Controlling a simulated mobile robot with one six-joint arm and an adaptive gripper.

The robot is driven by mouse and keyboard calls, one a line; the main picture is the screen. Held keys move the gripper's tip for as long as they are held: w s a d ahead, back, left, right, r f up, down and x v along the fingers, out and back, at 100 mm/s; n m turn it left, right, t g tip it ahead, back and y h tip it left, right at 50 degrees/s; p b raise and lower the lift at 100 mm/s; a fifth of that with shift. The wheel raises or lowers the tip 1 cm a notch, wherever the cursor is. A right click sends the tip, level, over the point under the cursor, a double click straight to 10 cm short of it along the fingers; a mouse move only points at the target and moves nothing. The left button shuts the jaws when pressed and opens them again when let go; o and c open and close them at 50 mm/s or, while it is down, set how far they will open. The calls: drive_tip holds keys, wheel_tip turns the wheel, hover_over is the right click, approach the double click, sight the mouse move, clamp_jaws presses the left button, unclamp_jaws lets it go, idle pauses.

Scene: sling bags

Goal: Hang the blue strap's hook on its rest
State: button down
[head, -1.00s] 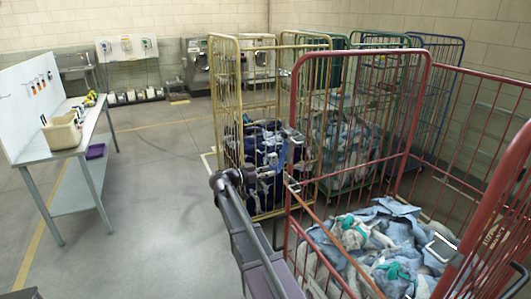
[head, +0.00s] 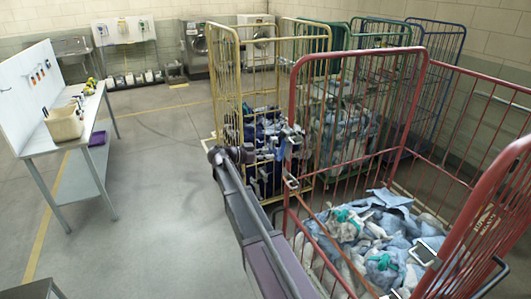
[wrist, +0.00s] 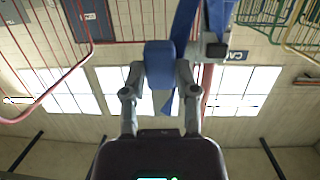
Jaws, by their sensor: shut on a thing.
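In the wrist view my gripper (wrist: 160,85) is shut on a blue block-like piece (wrist: 160,62), held between its two fingertips. A blue strap (wrist: 185,25) runs up from beside that piece, with a grey metal fitting (wrist: 216,48) on the strap to the right. I cannot tell whether this fitting is the hook. In the head view my gripper (head: 287,148) is near the red cage's left upright, in front of the yellow cage; the strap is too small there to make out. I cannot identify the hook's rest.
The red cage (head: 292,110) holds light blue and grey cloth (head: 370,240); an orange strap (head: 325,235) crosses its near side. A yellow cage (head: 237,85) with dark blue bundles stands behind. A bench (head: 75,135) with a beige bin (head: 63,124) is at left. The middle floor is clear.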

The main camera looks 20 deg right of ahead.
drive_tip(key=shift+s+f+h+b, duration=0.1)
drive_tip(key=shift+f+h+b, duration=0.15)
drive_tip(key=shift+b, duration=0.35)
drive_tip(key=shift+n+t, duration=0.3)
drive_tip(key=shift+t, duration=0.1)
drive_tip(key=shift+d+r, duration=0.2)
drive_tip(key=shift+d, duration=2)
drive_tip(key=shift+d, duration=0.65)
drive_tip(key=shift+d, duration=0.7)
drive_tip(key=shift+w+d, duration=0.2)
drive_tip(key=shift+d, duration=0.1)
drive_tip(key=shift+f, duration=0.4)
drive_tip(key=shift+f+b, duration=0.65)
drive_tip(key=shift+b, duration=0.25)
